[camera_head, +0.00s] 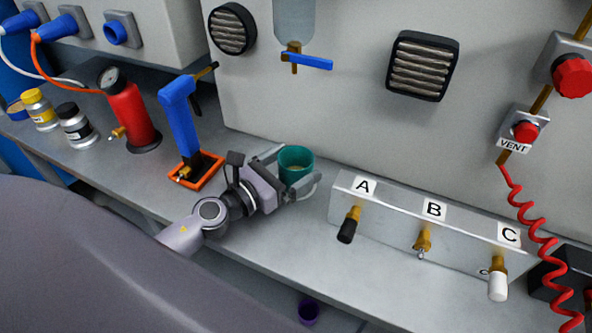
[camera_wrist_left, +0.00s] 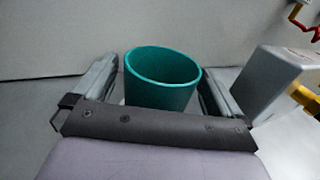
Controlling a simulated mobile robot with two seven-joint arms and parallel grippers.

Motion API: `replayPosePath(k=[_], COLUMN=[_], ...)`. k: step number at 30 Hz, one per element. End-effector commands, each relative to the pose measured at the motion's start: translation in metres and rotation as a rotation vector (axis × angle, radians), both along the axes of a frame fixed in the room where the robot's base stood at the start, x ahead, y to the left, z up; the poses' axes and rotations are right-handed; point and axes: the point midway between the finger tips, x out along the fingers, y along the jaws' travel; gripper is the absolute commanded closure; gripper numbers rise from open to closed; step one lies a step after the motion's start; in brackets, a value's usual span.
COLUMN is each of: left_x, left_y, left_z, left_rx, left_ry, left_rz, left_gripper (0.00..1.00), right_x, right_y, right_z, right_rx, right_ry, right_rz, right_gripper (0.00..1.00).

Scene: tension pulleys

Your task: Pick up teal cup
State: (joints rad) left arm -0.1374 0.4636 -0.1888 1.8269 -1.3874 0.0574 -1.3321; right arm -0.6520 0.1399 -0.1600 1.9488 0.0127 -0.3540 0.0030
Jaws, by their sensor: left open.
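The teal cup (camera_head: 296,164) stands upright on the grey bench, close to the back panel. In the head view, my left gripper (camera_head: 292,172) reaches it from the front left, with one finger on each side of the cup. In the left wrist view the cup (camera_wrist_left: 162,78) sits between the two open fingers of my left gripper (camera_wrist_left: 160,85). The right finger appears very close to the cup; I cannot tell whether it touches. The lower part of the cup is hidden behind the gripper's palm. My right gripper is not in view.
A metal manifold (camera_head: 385,218) labelled A, B and C stands right of the cup. A blue-handled tool (camera_head: 180,118) on an orange tray and a red cylinder (camera_head: 129,124) stand left. A purple cup (camera_head: 308,312) is below the bench's front edge. A red coiled hose (camera_head: 535,228) hangs at right.

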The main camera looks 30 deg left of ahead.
Motion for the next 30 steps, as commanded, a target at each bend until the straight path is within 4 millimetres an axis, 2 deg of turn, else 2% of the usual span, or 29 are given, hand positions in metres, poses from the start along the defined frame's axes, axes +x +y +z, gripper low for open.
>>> replayPosePath(k=[6, 16, 18, 21, 23, 24, 30], left_x=[0.023, 0.026, 0.026, 0.026, 0.026, 0.026, 0.026], left_y=[-0.008, -0.01, -0.01, -0.01, -0.01, -0.01, -0.01], left_z=[0.0, -0.001, -0.001, -0.001, -0.001, -0.001, 0.0], left_rx=[-0.001, 0.0, 0.0, 0.0, 0.0, 0.0, 0.0], left_ry=[-0.001, 0.001, 0.001, 0.001, 0.0, 0.0, 0.0], left_rz=[-0.001, -0.001, -0.001, -0.001, -0.001, -0.001, -0.001], left_gripper=[0.0, 0.0, 0.23, 0.51, 0.52, 0.56, 0.56], right_x=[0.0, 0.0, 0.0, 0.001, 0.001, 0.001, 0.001], right_y=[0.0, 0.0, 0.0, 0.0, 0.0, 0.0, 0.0], right_z=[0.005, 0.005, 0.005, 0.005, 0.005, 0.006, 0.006], right_rx=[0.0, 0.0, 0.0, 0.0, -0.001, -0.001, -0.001], right_ry=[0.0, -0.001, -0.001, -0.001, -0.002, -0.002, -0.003], right_rz=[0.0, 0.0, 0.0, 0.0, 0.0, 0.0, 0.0], right_gripper=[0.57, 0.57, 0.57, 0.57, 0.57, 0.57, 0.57])
